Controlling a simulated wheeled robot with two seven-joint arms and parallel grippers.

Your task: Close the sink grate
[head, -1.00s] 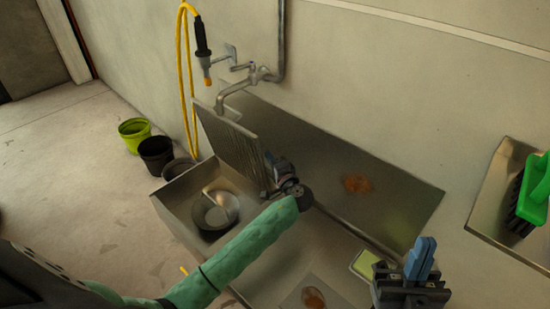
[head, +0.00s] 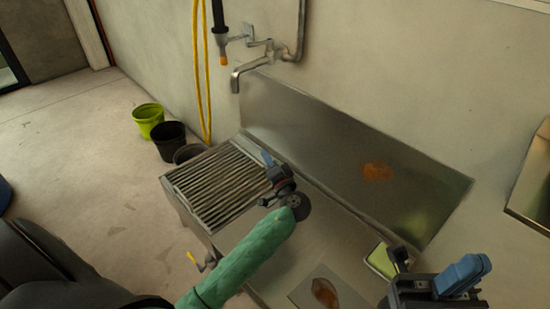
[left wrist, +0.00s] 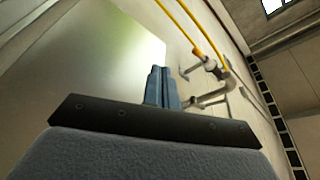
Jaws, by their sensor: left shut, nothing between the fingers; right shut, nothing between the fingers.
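The sink grate (head: 215,182), a panel of parallel metal bars, lies flat over the left basin in the head view and hides the inside of that basin. My left gripper (head: 268,160) is shut and empty at the right edge of the grate; I cannot tell whether it touches the grate. In the left wrist view its blue fingers (left wrist: 161,87) are together, with the faucet (left wrist: 208,97) beyond them. My right gripper (head: 464,274) is shut and empty at the lower right of the head view.
A faucet (head: 250,70) and a yellow hose (head: 205,90) hang on the wall behind the sink. A steel backsplash (head: 320,135) runs along the wall. A green sponge (head: 381,261) lies near my right gripper. A green bucket (head: 148,118) and dark buckets (head: 170,140) stand left on the floor.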

